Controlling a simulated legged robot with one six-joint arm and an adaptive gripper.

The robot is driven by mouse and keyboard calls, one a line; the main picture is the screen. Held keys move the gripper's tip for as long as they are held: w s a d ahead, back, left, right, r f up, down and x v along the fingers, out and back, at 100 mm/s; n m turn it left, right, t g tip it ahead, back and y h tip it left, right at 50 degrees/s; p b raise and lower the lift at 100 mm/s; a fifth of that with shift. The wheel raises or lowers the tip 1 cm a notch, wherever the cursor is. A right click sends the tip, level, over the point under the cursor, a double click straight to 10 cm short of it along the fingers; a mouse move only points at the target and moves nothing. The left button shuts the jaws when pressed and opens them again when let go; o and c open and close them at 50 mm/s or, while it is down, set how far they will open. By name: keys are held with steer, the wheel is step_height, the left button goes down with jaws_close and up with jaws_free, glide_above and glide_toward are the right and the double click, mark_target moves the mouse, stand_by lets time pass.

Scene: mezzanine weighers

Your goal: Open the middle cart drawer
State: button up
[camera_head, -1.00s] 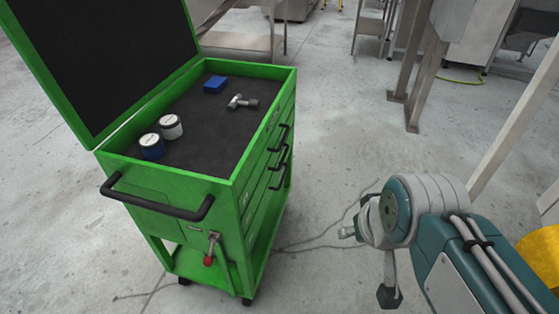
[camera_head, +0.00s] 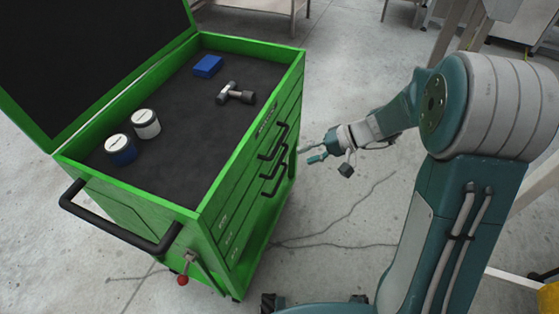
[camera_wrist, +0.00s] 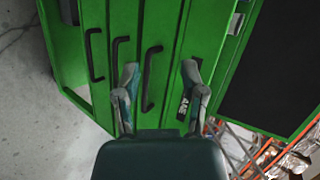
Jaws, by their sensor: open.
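The green cart (camera_head: 240,215) has three dark bar handles on its drawer side, and the drawers look shut. In the wrist view, turned sideways, the middle drawer handle (camera_wrist: 116,50) lies between the top drawer handle (camera_wrist: 151,78) and the bottom drawer handle (camera_wrist: 92,55). My gripper (camera_head: 308,153) is open and empty beside the drawer side, pointing at it, apparently short of the handles. In the wrist view my gripper (camera_wrist: 159,86) has the top handle between its fingers in the picture. Its left finger covers the lower end of the middle handle.
The cart's tray holds a blue box (camera_head: 208,66), a metal tool (camera_head: 235,93) and two jars (camera_head: 145,124). The black-lined lid (camera_head: 85,50) stands open. A push bar (camera_head: 115,225) and a red-knobbed lever (camera_head: 183,279) are at the near end.

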steer(key=w+f+m+t+y, duration=0.25)
steer(key=w+f, duration=0.25)
steer(key=f, duration=0.3)
steer(key=m+t+y, duration=0.1)
steer(key=t, duration=0.2)
glide_toward(279, 162)
steer(key=x, duration=1)
steer(key=shift+w+f, duration=0.15)
steer(key=shift+f, duration=0.3)
jaws_close()
